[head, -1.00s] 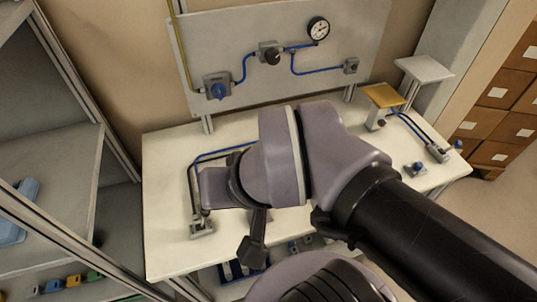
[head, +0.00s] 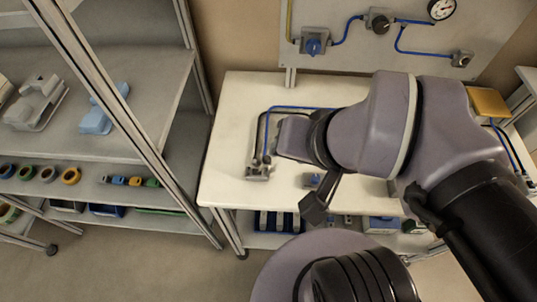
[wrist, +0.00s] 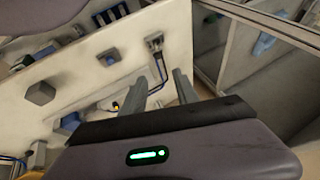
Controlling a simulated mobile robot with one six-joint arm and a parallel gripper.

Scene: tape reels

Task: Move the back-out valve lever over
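Several valves show, and I cannot tell for certain which is the back-out one. A blue-lever valve (head: 313,42) is on the left of the upright panel (head: 340,72). A small blue-lever valve (head: 313,181) sits near the table's front edge; it seems to be the one in the wrist view (wrist: 110,58). My gripper (wrist: 158,88) has two grey fingers apart with nothing seen between them. It is over the left part of the table, near a grey tube fitting (wrist: 155,42), also in the head view (head: 258,172). My arm hides the fingers in the head view.
A black knob (head: 379,22), a gauge (head: 441,8) and a grey fitting (head: 462,58) are on the panel. Black and blue tubes run across the white table (head: 228,150). A shelf rack (head: 150,110) stands close on the left. A yellow plate (head: 487,103) is at the right.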

